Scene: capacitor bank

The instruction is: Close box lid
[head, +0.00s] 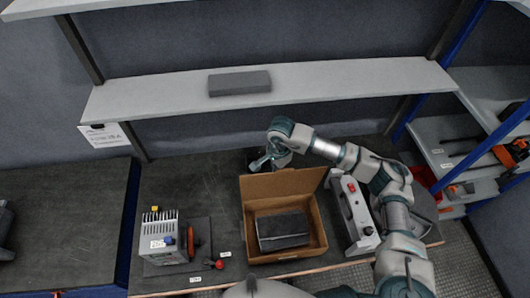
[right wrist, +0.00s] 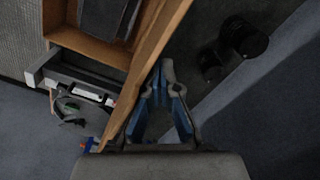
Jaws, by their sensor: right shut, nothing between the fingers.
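An open cardboard box (head: 248,225) stands on the dark workbench with a dark grey block (head: 283,231) inside. The box interior (right wrist: 75,35) shows at upper left there. My left gripper is out of view.
A grey device (head: 163,240) with a red-handled part stands left of the box. A light case with a red button (head: 353,210) stands close on the right. A shelf (head: 330,82) with a grey block (head: 239,83) hangs above. Black cylinders (right wrist: 243,36) lie behind the flap.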

